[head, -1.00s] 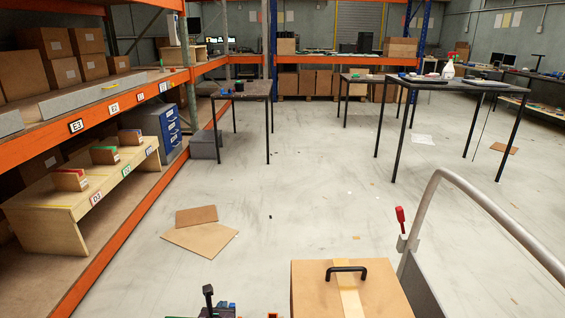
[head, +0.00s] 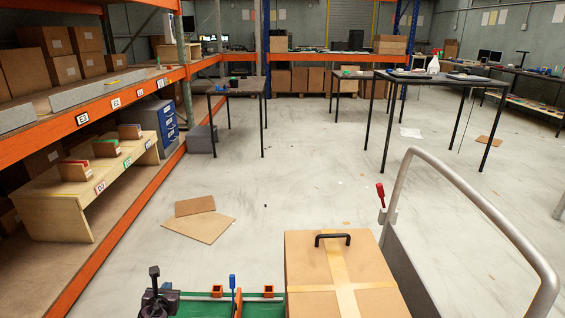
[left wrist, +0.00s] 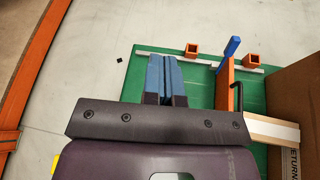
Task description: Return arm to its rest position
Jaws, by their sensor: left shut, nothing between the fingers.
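My left gripper (left wrist: 165,62) shows in the left wrist view with its blue fingers pressed together and nothing between them. It is over the left edge of a green board (left wrist: 198,95); I cannot tell its height above it. In the head view the dark end of my left arm (head: 157,302) stands at the bottom, over the left part of the green board (head: 205,304). A taped cardboard box (head: 310,265) with a black handle (head: 333,239) stands right of the board. My right gripper is in neither view.
Orange square sockets (head: 217,291) and a blue-topped post (head: 233,285) stand on the board. A grey tube rail (head: 470,200) rises at the right. Cardboard sheets (head: 205,226) lie on the floor ahead. Orange-edged shelving (head: 100,225) runs along the left. The middle floor is open.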

